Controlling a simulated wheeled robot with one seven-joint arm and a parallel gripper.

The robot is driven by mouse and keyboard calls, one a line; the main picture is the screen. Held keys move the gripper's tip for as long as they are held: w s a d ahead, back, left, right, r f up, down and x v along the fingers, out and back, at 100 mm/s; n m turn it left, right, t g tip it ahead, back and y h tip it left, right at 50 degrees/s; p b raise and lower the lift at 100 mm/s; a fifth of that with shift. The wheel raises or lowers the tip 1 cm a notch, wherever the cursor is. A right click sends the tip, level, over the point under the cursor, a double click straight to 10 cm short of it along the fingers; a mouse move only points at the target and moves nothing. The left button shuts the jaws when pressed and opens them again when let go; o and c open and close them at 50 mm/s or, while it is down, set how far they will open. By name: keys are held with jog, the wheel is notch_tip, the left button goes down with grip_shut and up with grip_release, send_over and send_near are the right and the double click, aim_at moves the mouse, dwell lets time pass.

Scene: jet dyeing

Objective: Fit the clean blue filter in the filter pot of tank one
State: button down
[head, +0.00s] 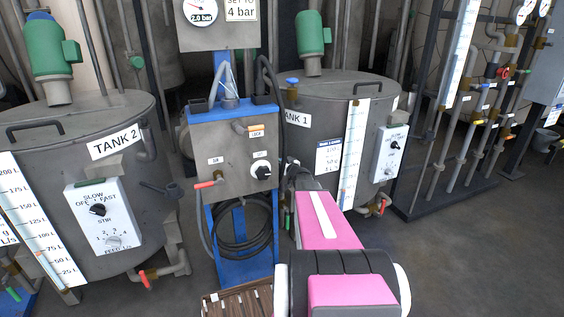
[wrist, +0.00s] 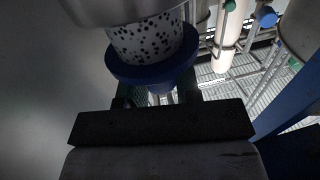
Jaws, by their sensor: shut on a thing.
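In the wrist view, the blue filter (wrist: 150,73) has a blue flange and knob below a pale perforated body. My gripper (wrist: 157,94) is shut on its blue lower part. The perforated body stands upright, its top out of sight at the rim of a grey metal cylinder (wrist: 112,12), which looks like the filter pot. I cannot tell whether the top is inside it or behind its edge; the flange is clearly apart from the rim. In the head view, tank one (head: 340,95) is behind my pink arm, and my gripper and the filter are hidden.
Tank two (head: 95,185) stands at the left. A grey control box on a blue stand (head: 235,150) with a coiled hose is close left of my arm. A pipe rack (head: 465,130) is at the right. Open floor (head: 470,260) lies at the lower right.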

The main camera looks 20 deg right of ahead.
jog(key=shift+f, duration=1.35)
jog(key=c, duration=0.8)
grip_release()
jog(key=shift+o, duration=0.2)
jog(key=shift+s, duration=0.15)
jog(key=s+d, duration=0.2)
jog(key=s, duration=0.8)
jog(key=shift+s, duration=0.2)
